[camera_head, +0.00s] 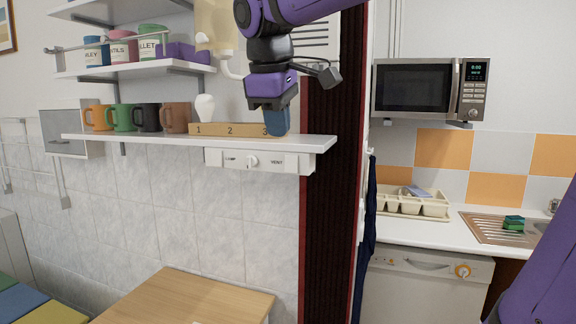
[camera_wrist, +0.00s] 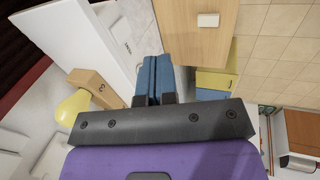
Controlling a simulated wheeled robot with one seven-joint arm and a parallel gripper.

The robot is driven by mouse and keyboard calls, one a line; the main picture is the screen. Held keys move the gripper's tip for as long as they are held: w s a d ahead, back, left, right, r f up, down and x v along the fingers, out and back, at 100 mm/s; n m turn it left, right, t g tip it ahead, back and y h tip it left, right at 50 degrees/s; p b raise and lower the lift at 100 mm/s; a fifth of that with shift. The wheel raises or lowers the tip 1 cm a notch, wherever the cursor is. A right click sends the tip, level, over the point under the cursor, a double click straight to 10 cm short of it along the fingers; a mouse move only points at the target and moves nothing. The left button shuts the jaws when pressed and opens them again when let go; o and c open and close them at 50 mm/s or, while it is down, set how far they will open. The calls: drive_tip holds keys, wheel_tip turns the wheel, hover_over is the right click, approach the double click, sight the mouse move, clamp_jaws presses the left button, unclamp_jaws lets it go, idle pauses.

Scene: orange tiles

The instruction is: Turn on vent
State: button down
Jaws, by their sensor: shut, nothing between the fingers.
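The white control panel (camera_head: 225,159) is under the front edge of the wall shelf, with the words LAMP on its left and VENT on its right. A round white knob (camera_head: 252,160) sits between the two words. My gripper (camera_head: 277,130) is above and a little right of the knob, in front of the shelf's right part, apart from the knob. Its blue fingers are shut and empty; they point down, and also show in the wrist view (camera_wrist: 155,85). Part of the panel (camera_wrist: 124,38) seems to show at the upper left there, with the knob's setting unclear.
On the shelf (camera_head: 130,138) stand several mugs (camera_head: 147,117), a white bulb (camera_head: 205,107) and a numbered wooden block (camera_head: 215,129), just behind my fingers. A dark red-edged column (camera_head: 330,180) stands right of the panel. Space in front of the panel looks clear above a wooden tabletop (camera_head: 190,293).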

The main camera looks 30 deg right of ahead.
sight(288, 165)
drive_tip(key=shift+w+r, duration=0.4)
drive_tip(key=shift+w, duration=0.05)
drive_tip(key=x, duration=0.3)
drive_tip(key=d+x, duration=0.1)
drive_tip(key=x, duration=0.3)
drive_tip(key=w+x, duration=0.1)
drive_tip(key=x, duration=0.3)
drive_tip(key=shift+d+r, duration=0.25)
drive_tip(key=shift+d, duration=0.1)
drive_tip(key=shift+w+d, duration=0.55)
drive_tip(key=shift+d, duration=0.15)
drive_tip(key=shift+w+d+f, duration=0.1)
